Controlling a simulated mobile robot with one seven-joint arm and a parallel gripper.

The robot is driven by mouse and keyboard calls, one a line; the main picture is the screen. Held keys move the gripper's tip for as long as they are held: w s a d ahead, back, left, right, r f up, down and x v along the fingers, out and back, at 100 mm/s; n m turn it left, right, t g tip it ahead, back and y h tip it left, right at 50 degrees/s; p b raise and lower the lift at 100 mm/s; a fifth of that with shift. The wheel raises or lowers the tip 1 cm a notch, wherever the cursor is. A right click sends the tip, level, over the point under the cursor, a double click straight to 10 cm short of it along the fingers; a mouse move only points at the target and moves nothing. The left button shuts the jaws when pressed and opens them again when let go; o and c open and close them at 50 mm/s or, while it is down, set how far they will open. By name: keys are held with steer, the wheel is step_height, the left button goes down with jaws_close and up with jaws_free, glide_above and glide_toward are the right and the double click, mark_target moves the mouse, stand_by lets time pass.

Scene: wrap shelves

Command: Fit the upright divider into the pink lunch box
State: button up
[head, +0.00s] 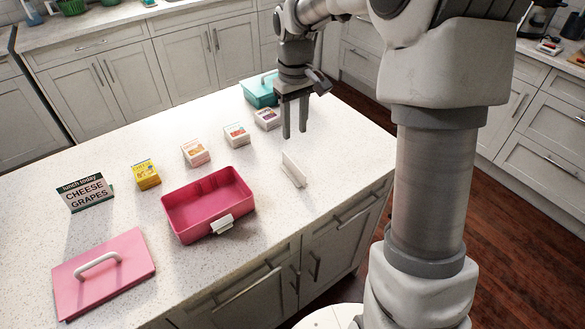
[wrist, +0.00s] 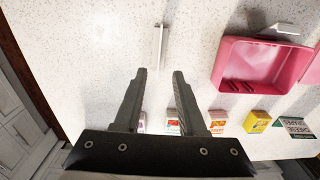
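The white upright divider (head: 293,168) stands on the counter to the right of the pink lunch box (head: 170,213). In the wrist view the divider (wrist: 158,46) is a thin white strip just beyond my fingertips. The pink lunch box is open and looks empty, with a white latch on its front side; it also shows at the right of the wrist view (wrist: 228,70). My gripper (head: 294,136) points down above the counter, behind the divider in the head view. Its two fingers (wrist: 164,72) are apart with nothing between them.
The pink lid (head: 130,280) with a white handle lies left of the lunch box. Several small food cartons (head: 195,152) stand in a row behind it, with a menu sign (head: 85,191) at the left. A teal box (head: 258,94) stands at the back. The counter around the divider is clear.

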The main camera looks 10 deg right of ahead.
mark_target(294, 169)
steer(key=f, duration=1.2)
steer(key=shift+w+f+b, duration=0.25)
steer(key=shift+f+b, duration=0.05)
steer(key=shift+f, duration=0.05)
jaws_close()
